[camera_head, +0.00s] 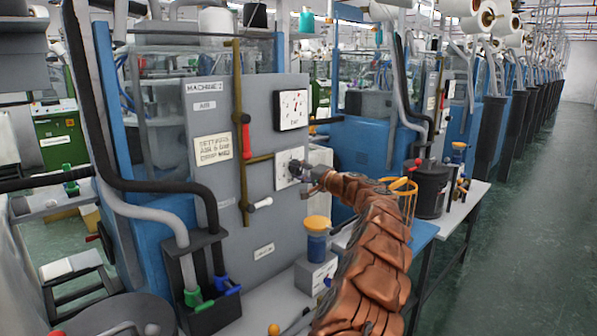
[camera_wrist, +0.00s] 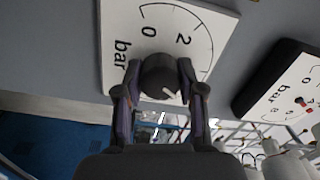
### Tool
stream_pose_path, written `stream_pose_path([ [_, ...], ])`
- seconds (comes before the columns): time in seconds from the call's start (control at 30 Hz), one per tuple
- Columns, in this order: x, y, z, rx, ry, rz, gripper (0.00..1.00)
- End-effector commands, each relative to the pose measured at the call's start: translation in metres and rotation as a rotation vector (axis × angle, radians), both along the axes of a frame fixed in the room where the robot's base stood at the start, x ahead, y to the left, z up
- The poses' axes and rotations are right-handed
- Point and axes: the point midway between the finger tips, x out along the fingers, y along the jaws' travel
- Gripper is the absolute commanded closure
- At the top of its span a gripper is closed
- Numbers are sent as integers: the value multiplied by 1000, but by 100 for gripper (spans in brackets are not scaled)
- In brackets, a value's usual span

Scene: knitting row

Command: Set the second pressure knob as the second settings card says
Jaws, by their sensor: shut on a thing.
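The panel marked MACHINE 2 (camera_head: 207,87) carries a cream settings card (camera_head: 213,149); its small print is only partly legible. The pressure knob (camera_wrist: 160,72) is dark and round, on a white dial plate (camera_wrist: 118,22) marked 0, 2 and bar. A white pointer mark shows on the knob's lower right; the exact value cannot be told. My gripper (camera_wrist: 158,82) is shut on the knob, one finger on each side. In the head view, my gripper (camera_head: 304,170) is at the dial plate (camera_head: 281,181) and hides much of the knob.
A square white gauge (camera_head: 292,109) sits above the knob; it shows at right in the wrist view (camera_wrist: 290,85). A red-handled lever (camera_head: 246,140) and a white-handled lever (camera_head: 261,204) are on the left. A yellow-topped blue jar (camera_head: 317,240) stands below. A bench and open aisle lie right.

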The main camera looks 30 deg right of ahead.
Motion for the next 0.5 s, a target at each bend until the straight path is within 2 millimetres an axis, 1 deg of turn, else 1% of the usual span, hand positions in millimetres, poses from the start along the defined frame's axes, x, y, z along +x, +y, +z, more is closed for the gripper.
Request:
stream_pose_path([
  [0.4, 0, 0, 0, 7, 2, -1, 96],
  [0.43, 0, 0, 0, 7, 2, -1, 58],
  [0.5, 0, 0, 0, 7, 2, -1, 51],
])
